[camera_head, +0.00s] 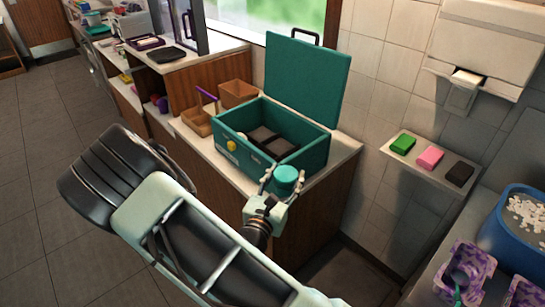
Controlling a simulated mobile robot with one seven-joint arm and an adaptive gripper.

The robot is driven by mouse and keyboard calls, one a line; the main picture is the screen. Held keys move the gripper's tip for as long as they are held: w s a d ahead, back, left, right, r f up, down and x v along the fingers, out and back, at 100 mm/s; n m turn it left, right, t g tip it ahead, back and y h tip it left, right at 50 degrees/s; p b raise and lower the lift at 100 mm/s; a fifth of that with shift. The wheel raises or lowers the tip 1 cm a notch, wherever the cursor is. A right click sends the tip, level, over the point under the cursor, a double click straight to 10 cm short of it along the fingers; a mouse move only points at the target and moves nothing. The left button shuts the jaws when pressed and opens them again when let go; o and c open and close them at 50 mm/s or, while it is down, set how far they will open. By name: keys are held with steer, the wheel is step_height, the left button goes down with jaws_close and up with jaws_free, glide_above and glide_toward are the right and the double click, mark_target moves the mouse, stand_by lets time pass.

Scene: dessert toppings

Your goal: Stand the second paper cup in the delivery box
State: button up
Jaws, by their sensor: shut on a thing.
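The delivery box (300,162) is a teal box on the counter, with its lid (306,80) standing open at the back. Dark dividers split its inside; the front wall hides part of the compartments, and I cannot make out another cup in there. My gripper (284,183) is shut on a teal paper cup (287,176), whose round top faces up. The cup appears roughly upright, in front of the box's near right corner and overlapping its wall in the view. I cannot tell if it touches the box.
Brown open containers (198,121) stand left of the box, with a purple stick in one. A wall shelf (395,155) at right holds green, pink and black blocks. A blue tub (505,235) and purple patterned items (468,270) are at lower right. A narrow counter strip (345,150) right of the box is clear.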

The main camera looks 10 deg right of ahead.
steer(key=w+a+b, duration=0.3)
steer(key=w+b, duration=0.2)
steer(key=w, duration=0.9)
steer(key=w+a+r+y+b, duration=0.1)
steer(key=w+a+r+b, duration=0.45)
steer(key=w, duration=0.55)
steer(key=s+d+f+p, duration=0.1)
steer(key=s+d+f, duration=0.3)
steer(key=d+f, duration=0.6)
steer(key=shift+s+d+f+n+t, duration=0.3)
steer(key=shift+s+d+f+n, duration=0.1)
steer(key=shift+d, duration=0.7)
steer(key=shift+f, duration=0.45)
steer(key=shift+f, duration=0.2)
